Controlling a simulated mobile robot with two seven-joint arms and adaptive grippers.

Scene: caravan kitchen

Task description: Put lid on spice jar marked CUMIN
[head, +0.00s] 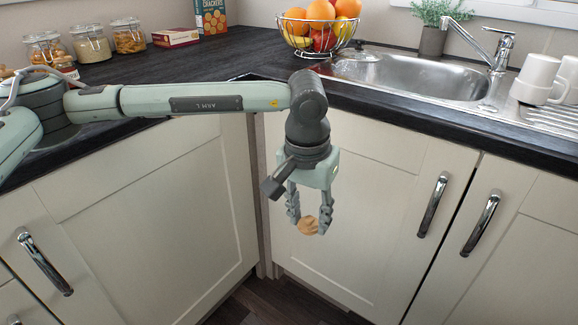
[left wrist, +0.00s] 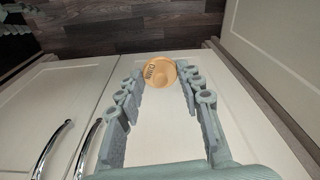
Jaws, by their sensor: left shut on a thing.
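My left gripper (head: 310,222) points down in front of the cream cupboard doors, below the worktop edge. It is shut on a round, light wooden lid (head: 308,227), held between its fingertips. In the left wrist view the lid (left wrist: 160,72) shows dark lettering too small to read surely, and the gripper's fingers (left wrist: 162,85) stand on either side of it. A small jar (head: 67,66) stands at the far left of the worktop, partly behind my left arm. No label reading CUMIN can be made out. My right gripper is not in view.
Clip-top glass jars (head: 91,45), a red box (head: 175,37) and a blue box (head: 211,17) stand at the back left. A fruit bowl (head: 318,30), sink (head: 425,78) and white mugs (head: 537,79) are right. The dark worktop (head: 235,55) is clear between.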

